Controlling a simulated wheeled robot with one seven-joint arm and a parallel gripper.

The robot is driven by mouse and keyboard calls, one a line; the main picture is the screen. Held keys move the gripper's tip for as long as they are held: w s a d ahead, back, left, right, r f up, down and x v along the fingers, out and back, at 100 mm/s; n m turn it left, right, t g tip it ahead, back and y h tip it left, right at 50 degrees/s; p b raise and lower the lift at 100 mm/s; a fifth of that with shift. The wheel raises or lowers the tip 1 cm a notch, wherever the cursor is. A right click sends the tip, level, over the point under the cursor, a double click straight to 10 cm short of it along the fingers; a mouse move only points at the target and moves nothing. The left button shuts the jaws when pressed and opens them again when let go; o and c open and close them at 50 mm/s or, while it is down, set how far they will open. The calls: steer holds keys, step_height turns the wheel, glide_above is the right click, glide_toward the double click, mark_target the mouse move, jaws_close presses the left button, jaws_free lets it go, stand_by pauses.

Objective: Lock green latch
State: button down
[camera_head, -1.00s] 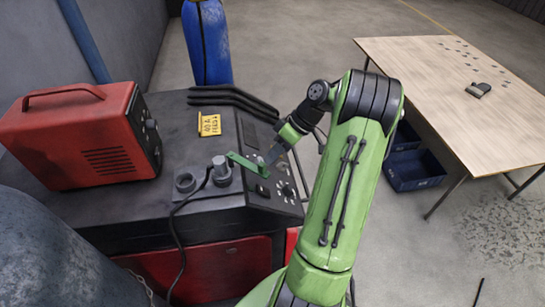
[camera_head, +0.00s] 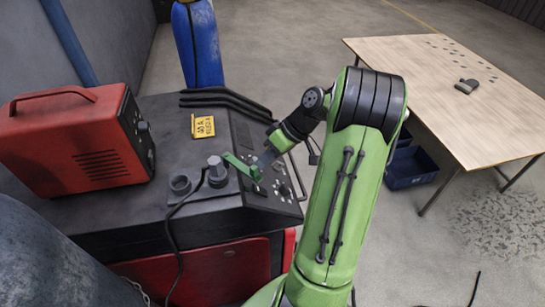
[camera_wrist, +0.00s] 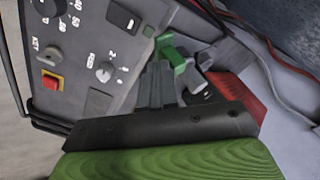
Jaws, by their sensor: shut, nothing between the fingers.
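The green latch (camera_head: 240,166) is a flat bar on the dark bench top. It lies at a slant between the grey round knob and the sloped control panel. In the wrist view its green part (camera_wrist: 174,55) shows just beyond the fingers. My gripper (camera_head: 264,160) comes in from the right, low over the panel, with its fingertips close to the latch's right side. In the wrist view my gripper (camera_wrist: 157,72) has its fingers together and empty. I cannot tell whether they touch the latch; the fingers hide part of it.
A red box-shaped unit (camera_head: 75,145) stands at the bench's left. A grey knob (camera_head: 217,172) with a black cable is beside the latch. The control panel (camera_head: 270,190) carries dials and switches. A wooden table (camera_head: 450,90) stands at right.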

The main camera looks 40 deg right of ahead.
steer(key=shift+a+m+t+h+b, duration=0.55)
steer(key=shift+a+m+h+b, duration=0.15)
steer(key=shift+a+m, duration=0.6)
steer(key=shift+a+m+t+h+b, duration=0.7)
steer(key=shift+a+m, duration=0.35)
steer(key=shift+m, duration=0.35)
